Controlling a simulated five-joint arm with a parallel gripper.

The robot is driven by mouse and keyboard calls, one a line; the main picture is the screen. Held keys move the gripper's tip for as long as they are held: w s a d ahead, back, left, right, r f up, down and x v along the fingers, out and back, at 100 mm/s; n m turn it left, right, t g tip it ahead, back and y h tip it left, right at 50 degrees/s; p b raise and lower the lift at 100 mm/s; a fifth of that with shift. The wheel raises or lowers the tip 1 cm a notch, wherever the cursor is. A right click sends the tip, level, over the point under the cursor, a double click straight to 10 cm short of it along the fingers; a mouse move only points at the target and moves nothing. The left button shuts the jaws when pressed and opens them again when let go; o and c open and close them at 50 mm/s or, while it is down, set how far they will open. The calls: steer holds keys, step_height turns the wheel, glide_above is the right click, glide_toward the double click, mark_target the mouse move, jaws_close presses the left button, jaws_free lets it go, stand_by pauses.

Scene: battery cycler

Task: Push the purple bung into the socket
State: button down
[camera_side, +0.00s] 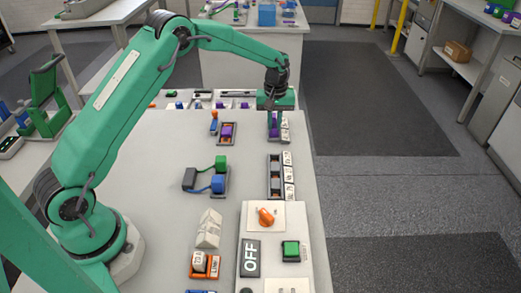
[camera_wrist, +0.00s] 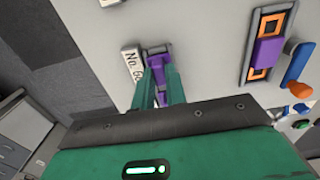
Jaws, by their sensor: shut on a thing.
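My gripper (camera_side: 275,113) is at the far end of the bench, pointing down and shut on the purple bung (camera_side: 274,125). In the wrist view, the fingers (camera_wrist: 161,98) close on the bung (camera_wrist: 160,72), which shows between and beyond them. The bung is at a small grey holder beside a white label (camera_wrist: 132,65) reading "No. 6" or similar. The holder is mostly hidden by the bung and fingers, so I cannot tell which opening is the socket or how deep the bung sits.
A purple block in an orange-framed grey holder (camera_side: 226,132) stands to the left, with an orange-and-blue lever (camera_side: 213,122) beside it. A dark rack with several labelled slots (camera_side: 274,176) lies nearer. A panel with an orange knob (camera_side: 266,217) and an OFF sign (camera_side: 250,258) is in front.

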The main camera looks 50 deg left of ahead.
steer(key=shift+f, duration=0.2)
stand_by(0.3)
steer(key=c, duration=1.3)
jaws_free()
steer(key=shift+c, duration=0.2)
steer(key=shift+r, duration=0.1)
